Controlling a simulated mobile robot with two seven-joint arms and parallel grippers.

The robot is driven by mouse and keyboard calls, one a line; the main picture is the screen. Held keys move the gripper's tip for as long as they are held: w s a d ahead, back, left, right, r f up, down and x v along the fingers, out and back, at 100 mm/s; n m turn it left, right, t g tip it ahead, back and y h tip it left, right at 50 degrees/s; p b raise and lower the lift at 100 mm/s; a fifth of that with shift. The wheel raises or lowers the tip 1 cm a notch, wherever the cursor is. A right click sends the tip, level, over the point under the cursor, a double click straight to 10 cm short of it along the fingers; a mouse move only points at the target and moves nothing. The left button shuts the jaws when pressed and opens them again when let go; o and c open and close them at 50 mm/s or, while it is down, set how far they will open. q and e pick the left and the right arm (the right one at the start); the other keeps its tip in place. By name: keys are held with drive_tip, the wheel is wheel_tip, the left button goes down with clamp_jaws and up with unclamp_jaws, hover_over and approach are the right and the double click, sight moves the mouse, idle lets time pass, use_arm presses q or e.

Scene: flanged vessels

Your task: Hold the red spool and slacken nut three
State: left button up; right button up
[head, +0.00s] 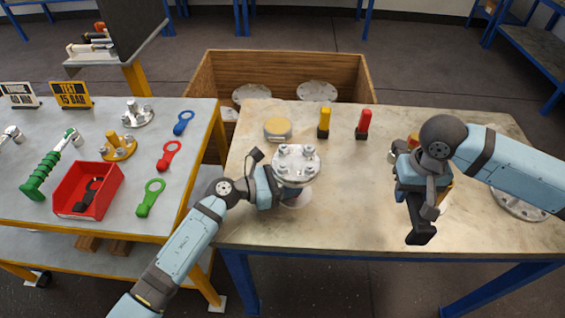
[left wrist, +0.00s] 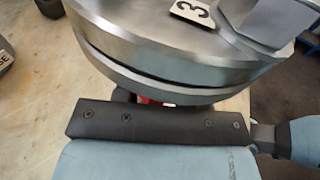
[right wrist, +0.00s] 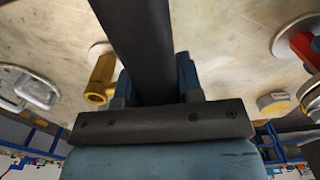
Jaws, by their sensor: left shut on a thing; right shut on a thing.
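A round metal flange (head: 297,163) with several bolts and nuts stands at the left of the right-hand table. In the left wrist view, a tag marked 3 (left wrist: 192,12) lies on the flange beside a large nut (left wrist: 272,18). My left gripper (head: 282,186) is shut just below the flange; a sliver of the red spool (left wrist: 152,100) shows there, and the rest is hidden. My right gripper (head: 428,190) is shut on a dark tool (head: 421,231), apart from the flange to its right. The dark bar (right wrist: 145,45) also fills the right wrist view's middle; its working end is not clear.
A yellow-topped round tin (head: 277,129), a yellow post (head: 324,122) and a red post (head: 364,124) stand behind the flange. A wooden crate (head: 290,62) is beyond. The left table carries ring wrenches (head: 169,156) and a red tray (head: 88,190). The table between my grippers is clear.

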idle(0.4)
drive_tip(key=s+a+r+n, duration=0.1)
drive_tip(key=s+a+r, duration=0.1)
drive_tip(key=a+r, duration=0.35)
drive_tip(key=s+a+r+n, duration=0.2)
drive_tip(key=s+a, duration=0.1)
drive_tip(key=a, duration=0.6)
drive_tip(key=s+a+r+n, duration=0.15)
drive_tip(key=a+r, duration=0.25)
drive_tip(key=a, duration=0.4)
drive_tip(key=shift+s+d+f, duration=0.1)
drive_tip(key=shift+s+f, duration=0.1)
drive_tip(key=shift+f, duration=1.05)
drive_tip(key=shift+s+f, duration=0.2)
drive_tip(key=shift+f, duration=1)
drive_tip(key=shift+f, duration=0.2)
drive_tip(key=shift+f, duration=1)
